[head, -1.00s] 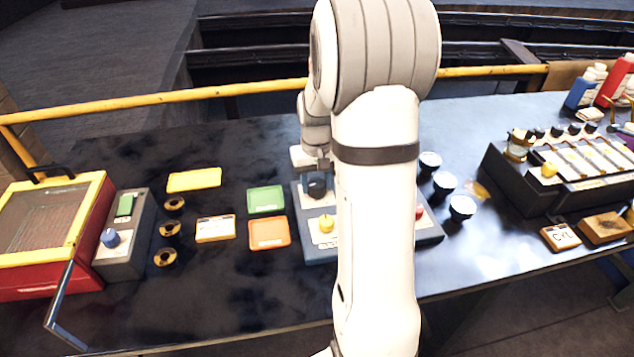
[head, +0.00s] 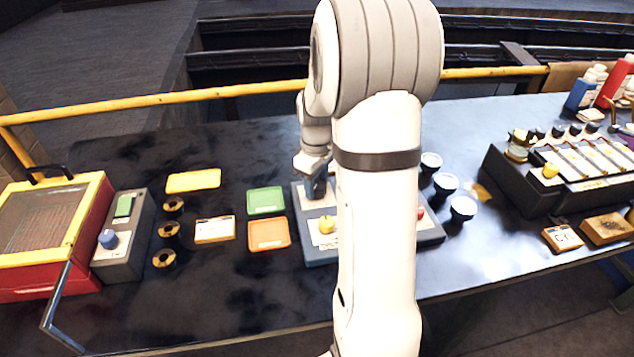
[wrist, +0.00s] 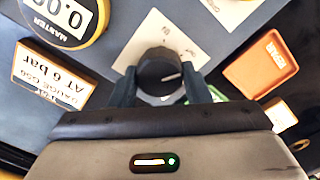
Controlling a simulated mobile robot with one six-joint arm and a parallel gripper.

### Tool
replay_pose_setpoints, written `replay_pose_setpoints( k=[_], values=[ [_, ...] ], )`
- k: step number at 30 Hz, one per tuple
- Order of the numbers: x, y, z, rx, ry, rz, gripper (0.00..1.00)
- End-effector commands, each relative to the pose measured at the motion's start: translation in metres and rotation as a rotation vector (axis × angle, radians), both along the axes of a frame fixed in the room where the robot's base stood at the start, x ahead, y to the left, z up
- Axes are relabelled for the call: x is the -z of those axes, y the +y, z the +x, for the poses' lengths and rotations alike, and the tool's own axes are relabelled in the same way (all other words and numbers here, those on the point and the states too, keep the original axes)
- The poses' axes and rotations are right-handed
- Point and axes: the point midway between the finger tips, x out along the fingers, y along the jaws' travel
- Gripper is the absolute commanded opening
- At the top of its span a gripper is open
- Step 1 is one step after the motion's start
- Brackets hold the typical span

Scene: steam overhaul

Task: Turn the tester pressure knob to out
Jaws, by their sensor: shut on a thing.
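The blue-grey tester (head: 322,258) stands mid-bench, partly hidden behind my arm in the head view. In the wrist view a round black knob (wrist: 159,72) sits on a white plate (wrist: 150,38) whose lettering is too small to read surely. The knob's white pointer line points to the right in that view, tilted slightly up. My gripper (wrist: 160,88) has one dark finger on each side of the knob and is shut on it. In the head view my gripper (head: 313,186) comes down onto the tester's far left part and hides the knob.
A yellow-rimmed master gauge (wrist: 67,18) reading 0.00 and an "AT 6 bar" card (wrist: 48,80) lie beside my gripper. Green (head: 266,200) and orange (head: 269,234) trays lie left of the tester, several dark-sided cups (head: 445,183) right.

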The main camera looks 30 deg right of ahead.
Motion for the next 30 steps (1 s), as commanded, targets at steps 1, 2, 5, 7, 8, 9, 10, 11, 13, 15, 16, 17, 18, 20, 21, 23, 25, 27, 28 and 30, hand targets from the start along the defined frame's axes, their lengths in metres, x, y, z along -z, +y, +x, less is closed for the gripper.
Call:
replay_pose_setpoints(
  k=[1,2,5,7,8,9,10,11,13,15,16,17,18,20,21,23,25,27,28,30],
  values=[
    [-0.0002,0.0000,-0.0001,-0.009,0.000,0.000,0.20],
    [-0.0002,0.0000,-0.0001,-0.014,0.000,0.000,0.20],
    [-0.0003,0.0000,-0.0001,-0.024,0.000,0.000,0.20],
    [-0.0003,0.0000,-0.0001,-0.027,0.000,0.000,0.20],
    [-0.0003,0.0000,0.0000,-0.028,0.000,0.000,0.20],
    [-0.0003,0.0000,0.0000,-0.028,0.000,0.000,0.20],
    [-0.0003,0.0000,0.0000,-0.029,0.000,0.000,0.20],
    [-0.0003,0.0000,0.0000,-0.029,0.000,0.000,0.20],
    [-0.0003,0.0000,0.0000,-0.028,0.000,0.000,0.20],
    [-0.0003,0.0000,0.0001,-0.028,0.000,0.000,0.20],
    [-0.0003,0.0000,0.0001,-0.028,0.000,0.000,0.20],
    [-0.0003,0.0000,0.0001,-0.028,0.000,0.000,0.44],
    [-0.0003,0.0000,0.0001,-0.028,0.000,0.000,0.47],
    [-0.0003,0.0001,0.0000,-0.028,0.000,0.000,0.52],
    [-0.0003,0.0001,0.0000,-0.028,0.000,0.000,0.55],
    [-0.0002,0.0001,0.0000,-0.027,0.000,0.000,0.60],
    [-0.0002,0.0001,0.0000,-0.027,0.000,0.000,0.65],
    [-0.0001,0.0001,0.0000,-0.027,0.000,0.000,0.65],
    [-0.0001,0.0002,0.0001,-0.027,0.000,0.000,0.65],
    [-0.0001,0.0002,0.0001,-0.027,0.000,0.000,0.65]
  ],
)
